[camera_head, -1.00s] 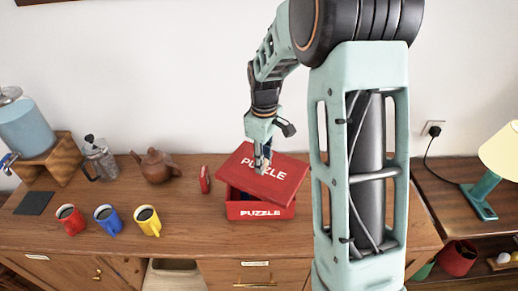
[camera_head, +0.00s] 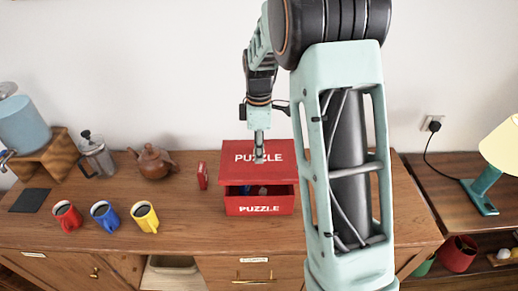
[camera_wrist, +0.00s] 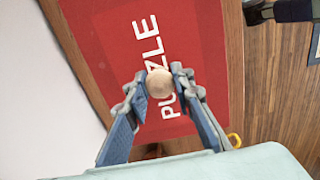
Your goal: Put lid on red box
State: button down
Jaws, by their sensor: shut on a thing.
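The red lid (camera_head: 284,165) with "PUZZLE" on it is at the rear of the red box (camera_head: 234,206), roughly square with it. A dark gap along the front of the box shows small things inside. Whether the lid touches the box's rear is hard to tell. My gripper (camera_head: 259,156) points down over the lid's middle. In the wrist view, my gripper (camera_wrist: 159,86) is shut on the lid's round wooden knob (camera_wrist: 159,82), with the lid (camera_wrist: 105,35) filling the space below it.
A small red object (camera_head: 202,176) stands just left of the box, with a brown teapot (camera_head: 153,162) further left. Red (camera_head: 67,217), blue (camera_head: 104,217) and yellow (camera_head: 145,218) mugs stand at the front left. The cabinet top before the mugs and box is narrow.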

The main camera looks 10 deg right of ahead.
jog(key=shift+f+b, duration=1.6)
jog(key=shift+f, duration=1.15)
jog(key=shift+f+b, duration=0.7)
jog(key=shift+f, duration=0.3)
jog(key=c, duration=1.6)
grip_release()
jog(key=shift+r+p, duration=2.45)
jog(key=shift+r, duration=1.1)
jog(key=shift+c, duration=0.3)
